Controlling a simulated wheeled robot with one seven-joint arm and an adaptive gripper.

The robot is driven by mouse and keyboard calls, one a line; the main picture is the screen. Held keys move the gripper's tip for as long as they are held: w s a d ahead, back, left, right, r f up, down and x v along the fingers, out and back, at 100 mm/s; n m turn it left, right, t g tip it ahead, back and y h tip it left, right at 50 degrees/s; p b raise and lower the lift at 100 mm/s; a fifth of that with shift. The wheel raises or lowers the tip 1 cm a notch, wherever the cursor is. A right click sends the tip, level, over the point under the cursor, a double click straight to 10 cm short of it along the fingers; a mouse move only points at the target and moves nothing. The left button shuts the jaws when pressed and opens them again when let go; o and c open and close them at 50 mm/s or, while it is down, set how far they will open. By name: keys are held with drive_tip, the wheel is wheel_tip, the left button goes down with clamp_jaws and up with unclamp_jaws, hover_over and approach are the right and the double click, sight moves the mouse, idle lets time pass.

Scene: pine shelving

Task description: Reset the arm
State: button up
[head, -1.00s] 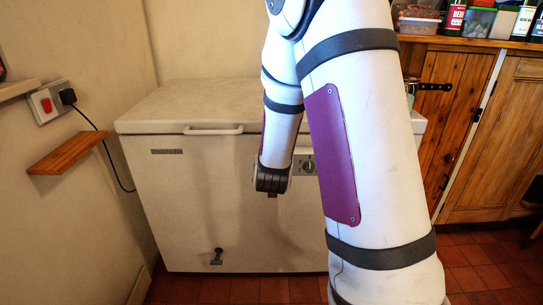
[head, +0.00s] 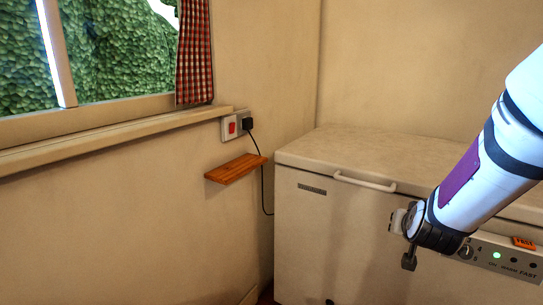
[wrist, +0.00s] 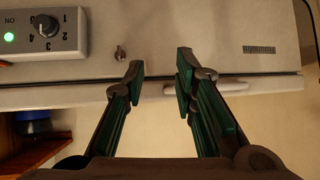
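My arm reaches in from the right edge in the head view. Its end, my gripper (head: 408,250), is in front of the chest freezer (head: 330,235). In the wrist view the two fingers of my gripper (wrist: 160,72) stand apart with nothing between them. The freezer's front, lid seam and handle (wrist: 195,88) show beyond the fingers. The control panel (wrist: 40,35) with a dial and a lit green light is at the upper left there. Whether my gripper touches the freezer cannot be told.
A small wooden wall shelf (head: 237,168) hangs left of the freezer, below a switch and plug (head: 235,126). A window with a checked curtain (head: 195,50) is at the upper left. An orange tag (head: 523,243) sits above the control panel. The freezer lid (head: 400,158) looks bare.

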drive_tip(key=s+a+r+n+g+y, duration=0.2)
drive_tip(key=s+a+r+y, duration=0.15)
drive_tip(key=s+a, duration=0.45)
drive_tip(key=s+a+r+n+g, duration=0.2)
drive_tip(key=s+a+g, duration=0.15)
drive_tip(key=s, duration=1.15)
drive_tip(key=s+a+r+n+g, duration=0.15)
drive_tip(key=s+g, duration=0.25)
drive_tip(key=s, duration=1)
wheel_tip(320, 180, up, 20)
drive_tip(key=t+p, duration=0.3)
drive_tip(key=p, duration=1.5)
drive_tip(key=shift+s+a+r+y+p, duration=0.2)
drive_tip(key=shift+a+y+p, duration=0.1)
drive_tip(key=shift+y+p, duration=0.1)
drive_tip(key=shift+w+t, duration=0.1)
drive_tip(key=shift+t, duration=0.15)
